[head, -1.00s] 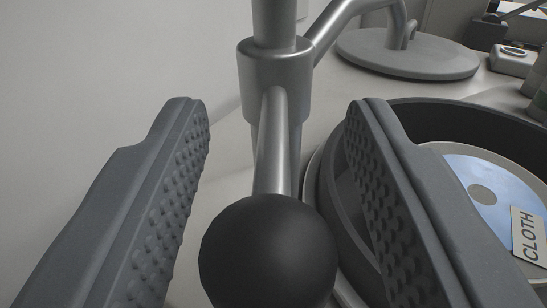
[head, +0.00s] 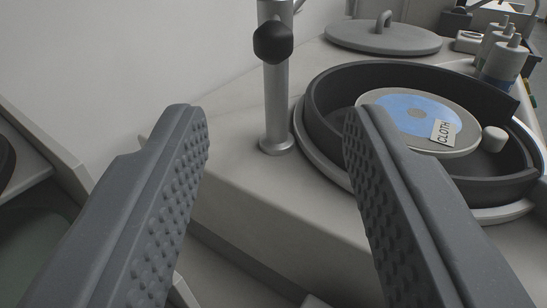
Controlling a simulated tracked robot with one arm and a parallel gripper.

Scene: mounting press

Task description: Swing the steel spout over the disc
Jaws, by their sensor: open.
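The upright steel post (head: 276,105) stands on a round foot beside the bowl. The spout tube is mostly out of the picture; only a bit of metal shows at the top edge. The disc (head: 398,106), pale blue with a "CLOTH" label, lies in the dark round bowl (head: 335,84), right of the post. My gripper (head: 274,112) is open and empty. Its fingers are spread left and right of the post in the picture, nearer the camera, and the knob is above the fingertips.
A grey round lid (head: 350,38) with a loop handle lies behind the bowl. A small pale cylinder (head: 494,138) is at the bowl's right side. A wall is behind and left; a lower tray edge shows at the left.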

